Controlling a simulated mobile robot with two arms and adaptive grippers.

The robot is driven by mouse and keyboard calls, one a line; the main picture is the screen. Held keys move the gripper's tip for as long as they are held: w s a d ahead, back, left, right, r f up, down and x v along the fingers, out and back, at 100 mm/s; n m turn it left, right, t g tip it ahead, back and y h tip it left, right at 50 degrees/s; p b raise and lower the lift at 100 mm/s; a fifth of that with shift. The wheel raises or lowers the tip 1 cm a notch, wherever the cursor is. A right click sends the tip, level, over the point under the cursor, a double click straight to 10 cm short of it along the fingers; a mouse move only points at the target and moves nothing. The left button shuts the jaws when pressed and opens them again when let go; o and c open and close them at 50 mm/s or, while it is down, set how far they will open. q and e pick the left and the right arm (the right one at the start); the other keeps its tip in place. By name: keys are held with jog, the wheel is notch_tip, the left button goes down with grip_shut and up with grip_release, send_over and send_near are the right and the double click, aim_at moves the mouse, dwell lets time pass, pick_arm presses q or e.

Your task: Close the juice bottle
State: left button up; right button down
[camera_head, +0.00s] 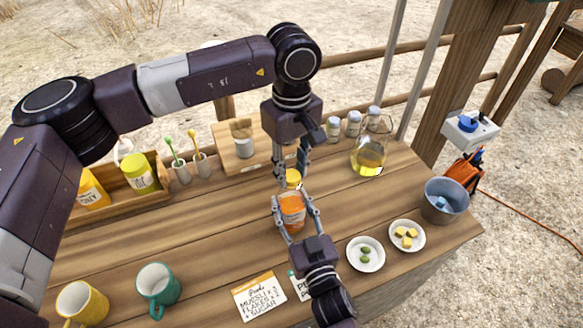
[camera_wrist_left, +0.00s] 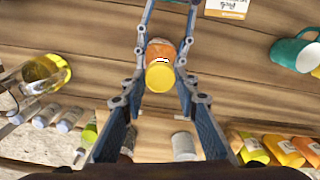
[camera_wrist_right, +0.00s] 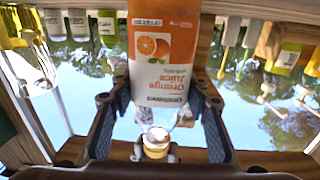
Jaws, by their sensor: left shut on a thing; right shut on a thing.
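The orange juice bottle (camera_head: 291,212) stands upright in the jaws of my right gripper (camera_head: 292,202), which is shut on it from the near side. Its orange label fills the upper middle of the right wrist view (camera_wrist_right: 163,50), upside down. A yellow cap (camera_head: 293,177) is at the bottle's top, and it also shows in the left wrist view (camera_wrist_left: 159,76). My left gripper (camera_head: 291,170) points down from above, its fingers around the cap. Whether the cap is seated on the neck or just above it is hidden by the fingers.
A wooden crate (camera_head: 125,196) with yellow bottles stands at the left, mugs (camera_head: 158,285) at the front left. A glass carafe (camera_head: 369,158) is behind right. Two small dishes (camera_head: 365,268) and a metal bucket (camera_head: 443,203) are at the right. Cards (camera_head: 259,297) lie in front.

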pick_arm(q)
jog(key=m, duration=0.5)
jog(key=shift+w, duration=0.1)
jog(key=m, duration=0.3)
jog(key=shift+m, duration=0.4)
jog(key=m, duration=0.9)
jog(key=shift+m, duration=0.3)
jog(key=o, duration=0.7)
jog(key=shift+r, duration=2.25)
